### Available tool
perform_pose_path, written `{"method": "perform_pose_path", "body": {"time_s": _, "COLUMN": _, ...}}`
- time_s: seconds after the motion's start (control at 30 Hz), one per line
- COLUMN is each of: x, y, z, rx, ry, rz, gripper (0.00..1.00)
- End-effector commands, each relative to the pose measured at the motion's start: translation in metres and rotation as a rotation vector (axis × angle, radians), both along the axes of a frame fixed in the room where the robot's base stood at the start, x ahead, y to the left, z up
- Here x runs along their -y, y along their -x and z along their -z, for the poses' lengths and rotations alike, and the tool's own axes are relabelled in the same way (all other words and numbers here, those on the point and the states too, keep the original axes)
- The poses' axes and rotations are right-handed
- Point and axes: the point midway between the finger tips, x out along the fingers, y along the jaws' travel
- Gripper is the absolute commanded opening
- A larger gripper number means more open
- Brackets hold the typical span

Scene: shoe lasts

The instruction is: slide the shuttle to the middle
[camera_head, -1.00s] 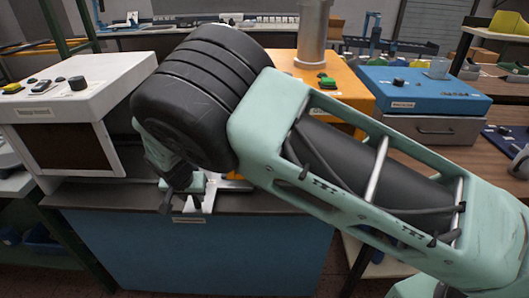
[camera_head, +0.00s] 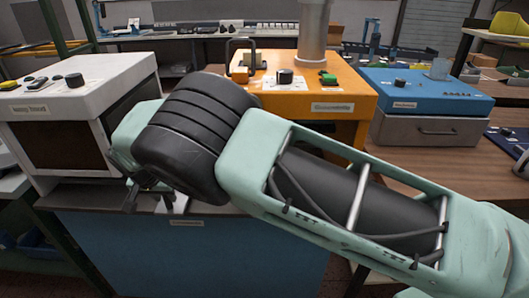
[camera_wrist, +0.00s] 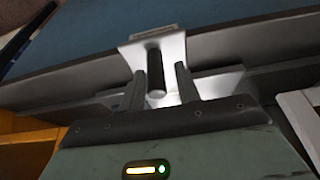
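The shuttle appears to be a white bracket (camera_wrist: 172,48) with a black upright peg (camera_wrist: 154,75), in the wrist view. In the head view a white piece (camera_head: 176,204) shows at the edge of the blue-fronted bench, mostly hidden by my arm. My gripper (camera_wrist: 161,72) is open in the wrist view, with its two dark fingers apart on either side of the peg. The peg sits nearer the left finger, and a gap shows at the right one. I cannot tell whether either finger touches it. In the head view my gripper (camera_head: 137,198) is partly hidden.
A white machine (camera_head: 75,110) stands at the left. An orange machine (camera_head: 345,100) and a blue unit (camera_head: 425,85) with a drawer stand behind and right of my arm. The blue bench front (camera_head: 190,255) lies below. A wooden table top is at the right.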

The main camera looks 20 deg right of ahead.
Motion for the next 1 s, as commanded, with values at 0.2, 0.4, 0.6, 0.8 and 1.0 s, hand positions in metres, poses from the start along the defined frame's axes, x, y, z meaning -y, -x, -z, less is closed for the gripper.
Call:
{"method": "perform_pose_path", "body": {"time_s": 0.2, "x": 0.001, "y": 0.0, "z": 0.0, "rx": 0.0, "ry": 0.0, "rz": 0.0, "gripper": 0.33}}
{"method": "perform_pose_path", "body": {"time_s": 0.4, "x": 0.005, "y": 0.002, "z": -0.001, "rx": 0.0, "ry": 0.0, "rz": 0.0, "gripper": 0.33}}
{"method": "perform_pose_path", "body": {"time_s": 0.6, "x": 0.003, "y": 0.006, "z": -0.016, "rx": 0.0, "ry": -0.001, "rz": 0.0, "gripper": 0.33}}
{"method": "perform_pose_path", "body": {"time_s": 0.8, "x": 0.0, "y": 0.014, "z": -0.038, "rx": 0.0, "ry": -0.001, "rz": -0.001, "gripper": 0.33}}
{"method": "perform_pose_path", "body": {"time_s": 1.0, "x": -0.002, "y": 0.021, "z": -0.06, "rx": 0.0, "ry": -0.001, "rz": 0.0, "gripper": 0.33}}
